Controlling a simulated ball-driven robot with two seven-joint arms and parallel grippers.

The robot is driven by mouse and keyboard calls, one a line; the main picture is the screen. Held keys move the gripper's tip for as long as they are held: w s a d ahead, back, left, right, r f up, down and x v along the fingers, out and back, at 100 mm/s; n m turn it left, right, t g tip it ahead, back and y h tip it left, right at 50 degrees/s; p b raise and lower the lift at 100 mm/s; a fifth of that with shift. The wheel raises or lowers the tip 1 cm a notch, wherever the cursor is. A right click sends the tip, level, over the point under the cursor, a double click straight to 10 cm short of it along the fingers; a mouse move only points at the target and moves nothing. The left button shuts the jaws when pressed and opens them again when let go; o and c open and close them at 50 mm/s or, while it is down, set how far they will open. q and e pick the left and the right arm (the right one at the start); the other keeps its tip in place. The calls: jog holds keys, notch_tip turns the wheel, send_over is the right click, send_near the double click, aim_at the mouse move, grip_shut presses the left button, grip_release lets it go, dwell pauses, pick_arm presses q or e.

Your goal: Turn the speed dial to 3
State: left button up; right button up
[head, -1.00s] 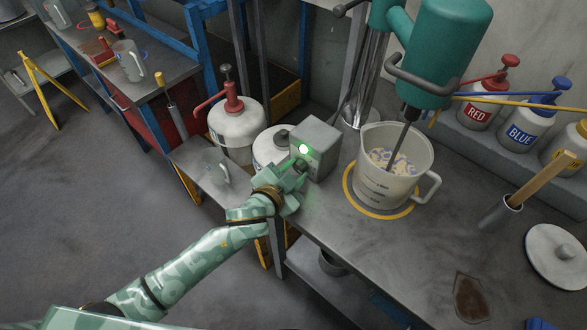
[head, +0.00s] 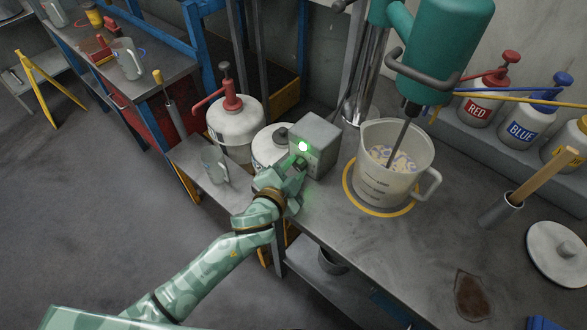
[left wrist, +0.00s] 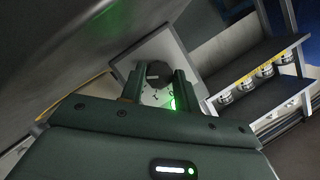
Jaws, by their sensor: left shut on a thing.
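My left gripper (head: 298,166) is shut on the dial at the front of the box. It also shows in the left wrist view (left wrist: 158,84), with one finger on each side of the dial. The pointer's setting cannot be made out. My right gripper is not in view.
A mixer (head: 436,50) hangs its shaft into a clear jug (head: 382,185) right of the box. A white container with a red pump (head: 233,125) and a smaller white pot (head: 268,150) stand close to the left.

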pick_arm(q)
jog(key=o, duration=1)
jog(key=shift+c, duration=0.2)
jog(key=shift+s, duration=0.1)
jog(key=p+v, duration=0.2)
jog(key=v, duration=1.4)
